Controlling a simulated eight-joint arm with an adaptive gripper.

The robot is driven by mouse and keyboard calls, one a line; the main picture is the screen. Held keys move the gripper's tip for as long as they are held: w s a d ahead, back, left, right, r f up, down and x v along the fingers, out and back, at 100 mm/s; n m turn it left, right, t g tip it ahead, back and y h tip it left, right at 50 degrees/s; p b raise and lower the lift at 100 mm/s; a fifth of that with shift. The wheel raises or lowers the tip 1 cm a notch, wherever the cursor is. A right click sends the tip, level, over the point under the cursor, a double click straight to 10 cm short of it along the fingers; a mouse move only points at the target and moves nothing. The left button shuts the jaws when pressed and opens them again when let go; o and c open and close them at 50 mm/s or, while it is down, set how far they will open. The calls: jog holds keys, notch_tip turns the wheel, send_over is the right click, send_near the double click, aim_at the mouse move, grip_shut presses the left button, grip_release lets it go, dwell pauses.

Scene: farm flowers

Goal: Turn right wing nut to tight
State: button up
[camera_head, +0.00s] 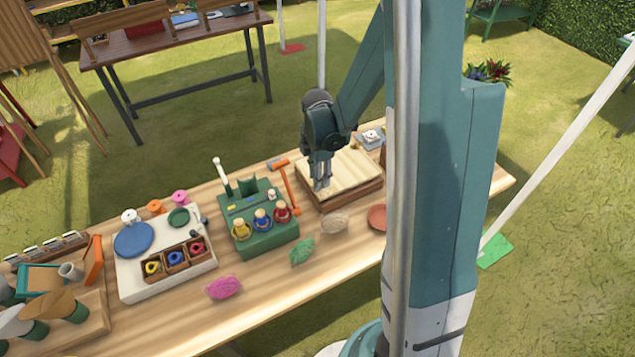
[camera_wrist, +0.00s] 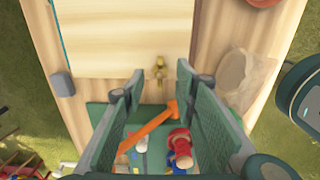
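The pale wooden press board (camera_head: 355,170) lies on the table below my gripper (camera_head: 322,186). In the wrist view the board (camera_wrist: 120,35) fills the upper middle. A small brass wing nut (camera_wrist: 158,70) sits near the board's edge, between my fingertips (camera_wrist: 160,74) as seen from the wrist. My two green fingers are apart and nothing is held between them. I cannot tell whether the fingertips are level with the nut or above it.
A green stand (camera_head: 262,242) with yellow, blue and red bottles is left of the board. An orange-handled tool (camera_head: 289,190) lies between them. A pale oval disc (camera_head: 334,223) and a reddish disc (camera_head: 377,217) lie in front. A white tray (camera_head: 135,285) is further left.

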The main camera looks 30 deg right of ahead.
jog(key=shift+f, duration=1.25)
jog(key=c, duration=0.9)
